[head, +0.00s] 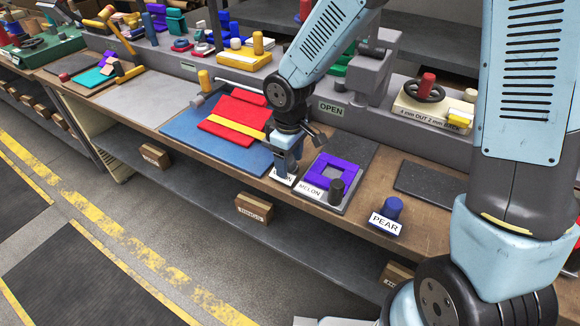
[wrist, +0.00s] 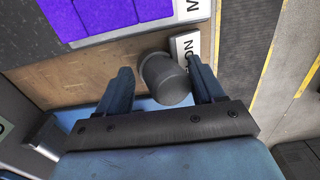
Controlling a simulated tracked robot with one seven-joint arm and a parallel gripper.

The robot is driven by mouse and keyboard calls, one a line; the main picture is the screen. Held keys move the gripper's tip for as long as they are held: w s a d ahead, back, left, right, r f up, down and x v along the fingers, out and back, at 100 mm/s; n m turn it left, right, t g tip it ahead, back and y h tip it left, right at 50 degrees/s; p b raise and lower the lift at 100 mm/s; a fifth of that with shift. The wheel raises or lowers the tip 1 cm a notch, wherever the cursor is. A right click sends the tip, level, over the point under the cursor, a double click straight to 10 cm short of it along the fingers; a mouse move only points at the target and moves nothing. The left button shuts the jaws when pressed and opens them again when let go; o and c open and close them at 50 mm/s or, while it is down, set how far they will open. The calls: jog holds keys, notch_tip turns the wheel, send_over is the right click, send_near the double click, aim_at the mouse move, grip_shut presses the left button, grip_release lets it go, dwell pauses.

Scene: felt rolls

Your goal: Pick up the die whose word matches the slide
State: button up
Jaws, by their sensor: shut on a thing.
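The slide (head: 362,160) is a dark grey board bearing a purple felt frame (head: 330,170) and a white label reading MELON (head: 310,190). A dark knob stands at its front right. My gripper (head: 289,165) is just left of the slide. It is shut on a die with a grey round knob (wrist: 164,80) and a white label (wrist: 184,48). A blue die labelled PEAR (head: 386,222) stands right of the slide.
A blue mat (head: 190,130) with red and yellow felt (head: 240,112) lies left of my gripper. Behind stands a grey machine with an OPEN sign (head: 331,109). A dark empty plate (head: 425,183) lies right. The bench's front edge is close to the dice.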

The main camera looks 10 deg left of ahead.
jog(key=shift+d, duration=0.1)
jog(key=c, duration=0.7)
jog(key=shift+o, duration=0.2)
jog(key=shift+w+r, duration=0.1)
jog(key=shift+r, duration=0.1)
grip_shut()
jog(key=shift+r, duration=0.2)
jog(key=shift+r, duration=0.65)
jog(key=shift+r, duration=2.45)
